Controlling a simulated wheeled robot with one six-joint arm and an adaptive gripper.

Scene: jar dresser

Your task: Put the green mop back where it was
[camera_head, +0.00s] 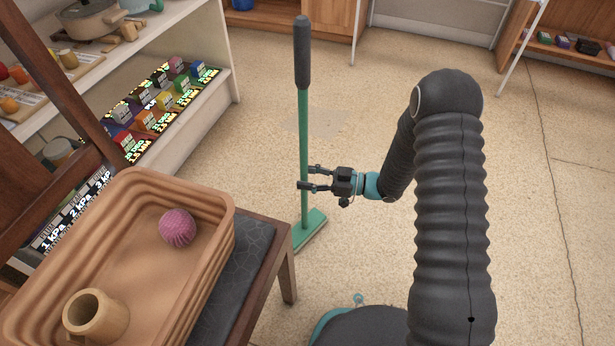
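The green mop (304,130) stands upright in the middle of the view, with a dark grey grip at the top and a flat green head (312,226) at the bottom. The head is at floor level, partly behind the chair's corner; I cannot tell whether it touches the floor. My gripper (306,178) reaches in from the right at the lower part of the handle. One finger passes in front of the handle and the other is behind it. The fingers appear shut on the handle.
A chair (286,240) at the lower left bears a brown basket (222,200) with a pink ball (178,228) and a wooden mug (96,316). White shelves (215,90) with small boxes and pans stand at the left. The floor (540,200) is clear at the right.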

